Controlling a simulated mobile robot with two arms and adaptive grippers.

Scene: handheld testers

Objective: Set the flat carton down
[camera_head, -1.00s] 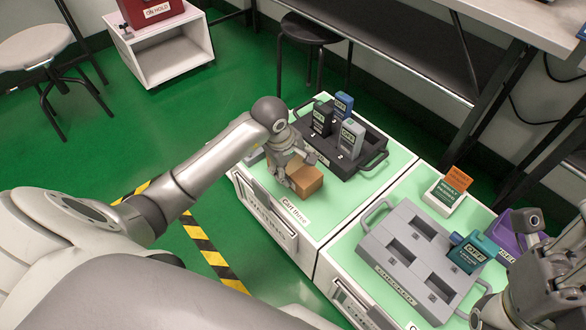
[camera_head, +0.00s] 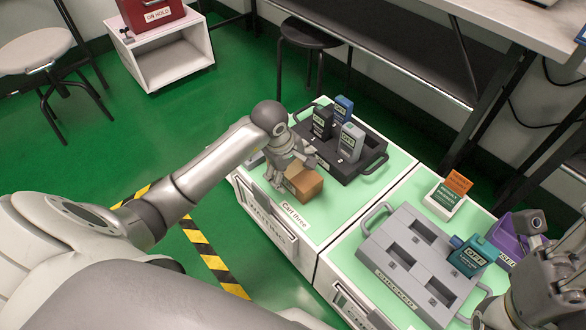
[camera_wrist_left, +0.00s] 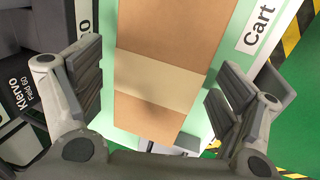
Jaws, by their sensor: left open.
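The flat brown carton (camera_head: 306,184) rests on the green top of Cart three (camera_head: 323,216), in front of a black tray. In the left wrist view the carton (camera_wrist_left: 165,62), with a paler tape band across it, lies between two spread fingers, with a gap on each side. My left gripper (camera_head: 290,172) is open at the carton's left side in the head view and partly covers it. My right gripper (camera_head: 530,285) is at the right edge, partly cut off; its jaw state is unclear.
The black tray (camera_head: 368,168) holds several upright testers close behind the carton. A grey tray (camera_head: 384,246) with a teal tester (camera_head: 473,256) stands on the neighbouring cart. A purple bin (camera_head: 507,240) and a small sign holder (camera_head: 443,198) are beyond it.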

